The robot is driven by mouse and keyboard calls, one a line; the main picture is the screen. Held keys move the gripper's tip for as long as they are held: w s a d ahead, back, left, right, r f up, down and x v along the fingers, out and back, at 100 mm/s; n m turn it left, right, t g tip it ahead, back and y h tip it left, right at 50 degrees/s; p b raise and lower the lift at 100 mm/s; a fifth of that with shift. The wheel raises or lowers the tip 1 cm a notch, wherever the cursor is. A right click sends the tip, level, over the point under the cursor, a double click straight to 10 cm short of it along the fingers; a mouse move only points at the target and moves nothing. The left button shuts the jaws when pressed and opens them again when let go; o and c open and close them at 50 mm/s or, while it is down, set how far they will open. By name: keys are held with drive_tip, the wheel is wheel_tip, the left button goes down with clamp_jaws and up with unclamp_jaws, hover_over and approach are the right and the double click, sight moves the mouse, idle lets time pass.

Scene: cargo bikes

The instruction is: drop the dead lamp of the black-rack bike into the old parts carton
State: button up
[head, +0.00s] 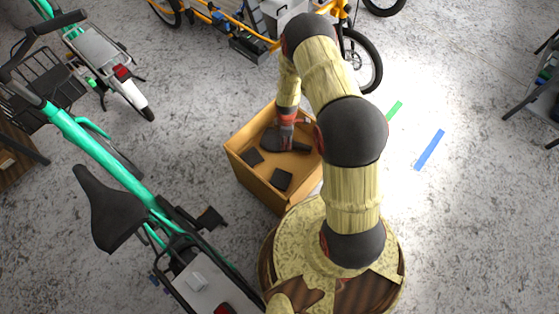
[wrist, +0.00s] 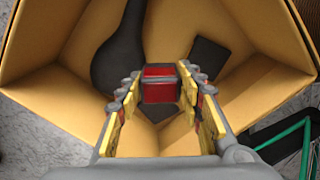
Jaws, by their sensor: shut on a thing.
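The old parts carton (head: 252,180) is an open brown box on the floor left of my base. Its walls (wrist: 55,98) fill much of the wrist view. My gripper (head: 287,138) reaches down over the carton. In the wrist view my gripper (wrist: 159,92) is shut on a small red lamp with a dark edge (wrist: 158,72), held between the fingertips above the carton's inside. In the head view the lamp is hard to make out. Inside the carton lie a dark saddle-shaped part (wrist: 122,50) and flat dark pieces (head: 281,179).
A teal bike (head: 90,150) with a black saddle stands close on the left. Another bike with a light rear rack and red lamp (head: 122,72) is at upper left. An orange cargo bike (head: 235,25) stands behind. Floor with green and blue tape (head: 430,150) is clear at right.

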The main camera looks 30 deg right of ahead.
drive_tip(key=o, duration=1.2)
drive_tip(key=shift+o, duration=0.2)
drive_tip(key=shift+r, duration=0.1)
wheel_tip(320, 180, up, 12)
idle(0.3)
